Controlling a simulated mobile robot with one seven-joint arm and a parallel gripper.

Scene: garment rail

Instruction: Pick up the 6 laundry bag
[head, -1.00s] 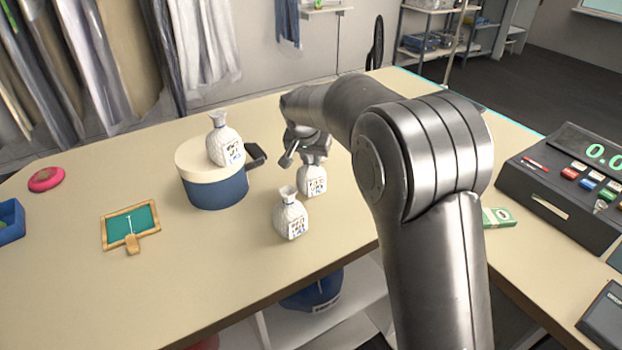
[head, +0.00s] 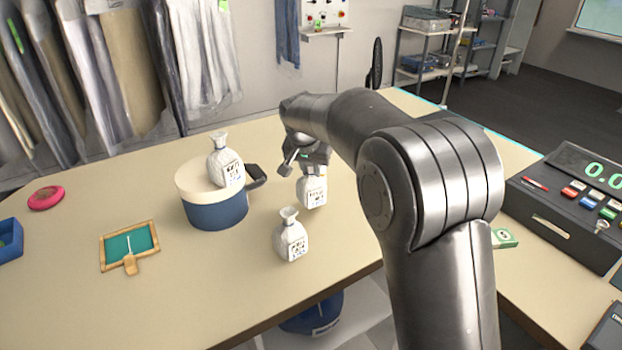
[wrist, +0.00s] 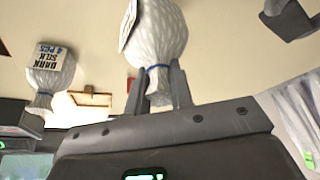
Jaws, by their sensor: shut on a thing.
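My gripper (head: 313,170) points down over the table and is shut on the neck of a white laundry bag (head: 313,192). The held bag also shows between the fingers in the wrist view (wrist: 160,35). It hangs upright, seemingly just above the table; its label is too small or turned away to read. A second white bag (head: 290,238) stands on the table nearer the front edge. A third bag (head: 226,165) stands on a round box. In the wrist view, another bag (wrist: 50,78) carries a label reading "DARK SILK 4 PCS".
The round blue box (head: 215,212) with cream lid is left of my gripper. A wood-framed green board (head: 130,245), pink disc (head: 46,198) and blue tray (head: 8,242) lie farther left. A cash register (head: 560,205) and green notes (head: 503,238) are right. Garments (head: 120,70) hang behind.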

